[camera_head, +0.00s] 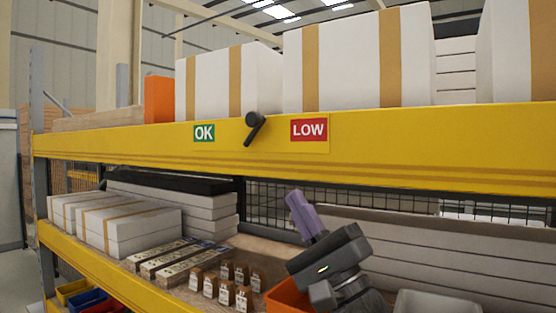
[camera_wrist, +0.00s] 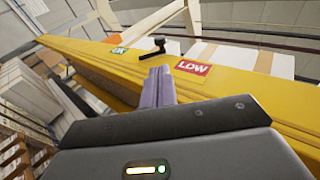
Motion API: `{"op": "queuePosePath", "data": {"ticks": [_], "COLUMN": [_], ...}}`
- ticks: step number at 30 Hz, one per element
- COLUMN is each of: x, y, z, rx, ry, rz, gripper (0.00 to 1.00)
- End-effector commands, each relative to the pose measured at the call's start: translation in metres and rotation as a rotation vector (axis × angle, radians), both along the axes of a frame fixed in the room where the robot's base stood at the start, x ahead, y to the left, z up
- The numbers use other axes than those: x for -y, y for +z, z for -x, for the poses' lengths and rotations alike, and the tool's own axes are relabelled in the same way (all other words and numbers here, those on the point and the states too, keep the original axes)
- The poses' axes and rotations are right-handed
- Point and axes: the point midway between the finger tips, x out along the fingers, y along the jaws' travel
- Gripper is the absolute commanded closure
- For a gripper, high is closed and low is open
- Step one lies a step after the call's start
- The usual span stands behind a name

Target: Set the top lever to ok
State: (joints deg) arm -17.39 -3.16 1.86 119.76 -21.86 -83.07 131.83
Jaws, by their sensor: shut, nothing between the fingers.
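The top lever (camera_head: 254,127) is a dark handle on a round pivot, fixed to the yellow shelf beam between a green OK label (camera_head: 204,133) and a red LOW label (camera_head: 309,129). Its handle hangs down and slightly left from the pivot. My gripper (camera_head: 293,197) has purple fingers, pressed together and empty, pointing up below the beam and to the lower right of the lever, apart from it. In the wrist view the lever (camera_wrist: 152,48) shows just beyond the fingertips (camera_wrist: 160,71), with the OK label (camera_wrist: 119,51) to the left and the LOW label (camera_wrist: 193,68) to the right.
The yellow beam (camera_head: 420,140) runs across above my gripper. White boxes (camera_head: 355,60) stand on the upper shelf. The lower shelf holds white boxes (camera_head: 130,228), small labelled blocks (camera_head: 226,290) and an orange bin (camera_head: 285,298) near my arm. The space in front of the beam is clear.

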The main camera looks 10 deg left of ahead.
Motion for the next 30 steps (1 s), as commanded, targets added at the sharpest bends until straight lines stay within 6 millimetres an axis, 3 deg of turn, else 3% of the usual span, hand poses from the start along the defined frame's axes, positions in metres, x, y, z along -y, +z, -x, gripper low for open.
{"op": "queuePosePath", "data": {"ticks": [21, 30], "x": [-0.049, -0.065], "y": [0.081, 0.104], "z": [-0.039, -0.051], "rx": [-0.002, -0.001], "ry": [-0.007, -0.008], "rz": [0.0, 0.0], "gripper": [1.0, 1.0]}}
